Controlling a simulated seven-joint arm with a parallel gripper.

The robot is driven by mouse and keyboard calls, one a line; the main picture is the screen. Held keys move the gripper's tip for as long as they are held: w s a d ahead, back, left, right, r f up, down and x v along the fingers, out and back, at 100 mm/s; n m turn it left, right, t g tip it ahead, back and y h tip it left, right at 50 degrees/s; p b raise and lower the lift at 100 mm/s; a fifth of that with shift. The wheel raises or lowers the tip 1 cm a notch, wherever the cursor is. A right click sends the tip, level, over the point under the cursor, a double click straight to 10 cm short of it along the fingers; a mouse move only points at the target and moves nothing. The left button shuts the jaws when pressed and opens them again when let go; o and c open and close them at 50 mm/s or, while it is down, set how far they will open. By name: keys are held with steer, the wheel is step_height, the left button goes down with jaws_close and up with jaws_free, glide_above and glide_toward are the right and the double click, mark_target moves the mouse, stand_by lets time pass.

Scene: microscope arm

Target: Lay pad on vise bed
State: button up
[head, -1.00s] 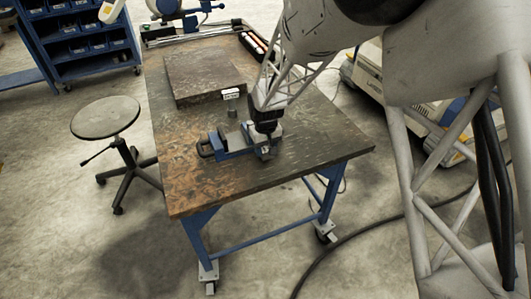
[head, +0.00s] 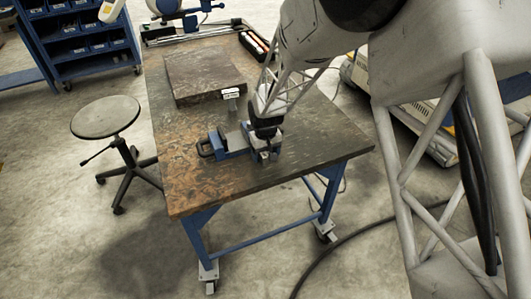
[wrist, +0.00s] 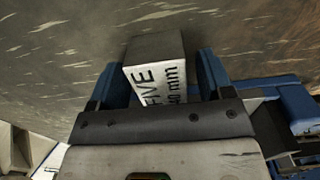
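The vise (head: 232,143), blue with grey metal parts, lies on the workbench. My gripper (head: 264,153) points down at the vise's right end in the head view. In the head view the block is hard to make out at the fingertips. I cannot tell whether it touches the vise bed.
The workbench (head: 190,185) has bare room at its front and left. A thick dark plate (head: 203,78) lies behind the vise, with a small white label (head: 234,93) by its front corner. A round stool (head: 105,117) stands left of the bench.

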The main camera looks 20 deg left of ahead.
steer(key=shift+r, duration=0.15)
step_height(320, 180, up, 12)
stand_by(0.9)
stand_by(0.8)
